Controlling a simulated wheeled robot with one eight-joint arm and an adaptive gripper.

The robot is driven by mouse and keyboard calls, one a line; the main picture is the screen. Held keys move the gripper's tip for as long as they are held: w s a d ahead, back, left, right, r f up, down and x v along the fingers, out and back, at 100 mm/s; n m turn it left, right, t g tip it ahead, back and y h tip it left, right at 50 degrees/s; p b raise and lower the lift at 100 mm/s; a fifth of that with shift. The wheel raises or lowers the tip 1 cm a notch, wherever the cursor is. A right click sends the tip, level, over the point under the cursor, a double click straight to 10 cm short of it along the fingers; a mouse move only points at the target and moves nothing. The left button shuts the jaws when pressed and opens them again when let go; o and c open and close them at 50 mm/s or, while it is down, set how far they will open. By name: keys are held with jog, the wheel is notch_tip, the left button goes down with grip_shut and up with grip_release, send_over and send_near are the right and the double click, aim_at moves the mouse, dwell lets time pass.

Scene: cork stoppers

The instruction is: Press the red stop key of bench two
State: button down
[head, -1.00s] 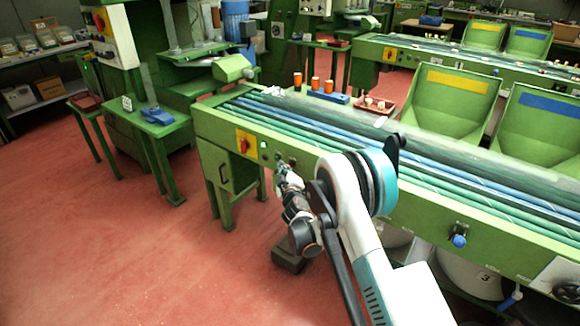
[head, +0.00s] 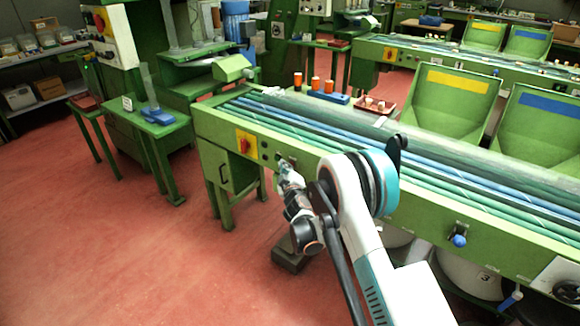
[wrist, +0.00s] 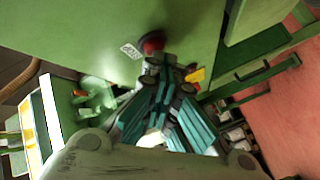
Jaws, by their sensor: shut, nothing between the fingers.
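My gripper (head: 285,170) is at the front panel of the nearest green bench (head: 420,180), to the right of a yellow plate with a red knob (head: 244,144). In the wrist view its teal fingers (wrist: 162,66) are closed and empty. A round red key (wrist: 152,42) on the green panel shows just past the fingertips, beside a small white label (wrist: 131,51). I cannot tell whether the fingertips touch the key. In the head view my gripper hides this key. The label is too small to read surely.
A blue knob (head: 459,240) is farther right on the panel. A second bench (head: 400,50) stands behind. The red floor (head: 130,250) at left is clear.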

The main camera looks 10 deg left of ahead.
jog(key=shift+s, duration=0.1)
jog(key=shift+s+a, duration=0.35)
jog(key=shift+s, duration=0.3)
jog(key=shift+s+a, duration=0.4)
jog(key=shift+s, duration=0.35)
jog(key=shift+s+a, duration=0.4)
jog(key=shift+s, duration=0.3)
jog(key=shift+s+a, duration=0.4)
jog(key=shift+s, duration=0.35)
